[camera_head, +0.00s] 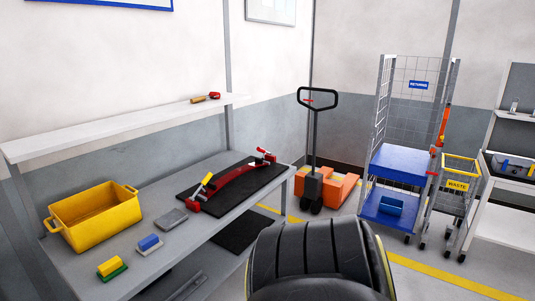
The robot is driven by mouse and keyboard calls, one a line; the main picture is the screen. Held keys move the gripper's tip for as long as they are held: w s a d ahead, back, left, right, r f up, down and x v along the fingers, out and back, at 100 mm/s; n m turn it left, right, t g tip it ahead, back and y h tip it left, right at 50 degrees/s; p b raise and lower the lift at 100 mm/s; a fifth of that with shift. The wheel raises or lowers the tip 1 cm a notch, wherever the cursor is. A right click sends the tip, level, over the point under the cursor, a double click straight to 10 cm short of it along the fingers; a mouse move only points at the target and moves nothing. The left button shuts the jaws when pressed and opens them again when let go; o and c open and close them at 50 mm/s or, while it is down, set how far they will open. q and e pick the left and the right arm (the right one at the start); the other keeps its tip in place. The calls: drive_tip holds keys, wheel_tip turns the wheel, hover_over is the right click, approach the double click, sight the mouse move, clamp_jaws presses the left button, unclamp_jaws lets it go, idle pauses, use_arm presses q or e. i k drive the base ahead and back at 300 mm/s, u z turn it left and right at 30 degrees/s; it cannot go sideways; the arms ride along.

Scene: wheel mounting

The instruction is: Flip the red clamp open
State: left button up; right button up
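A long red curved part (241,184) lies on a black mat (222,206) on the grey workbench. At its far right end stands a small clamp with a red handle (262,150), its handle angled up. At its near left end is another small clamp with a yellow handle (207,178) tilted upward and a red base (194,206). The clamps are too small to tell their exact latch state. Neither of my grippers is in view.
A yellow bin (95,217), a grey block (171,219) and two brushes (149,244) (112,268) sit left on the bench. A shelf (120,124) runs above. A large black rounded shape (315,260) fills the bottom centre. An orange pallet truck (335,188) stands behind.

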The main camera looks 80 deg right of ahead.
sight(262, 149)
drive_tip(key=z, duration=1.95)
drive_tip(key=i, duration=1.2)
drive_tip(key=z, duration=0.85)
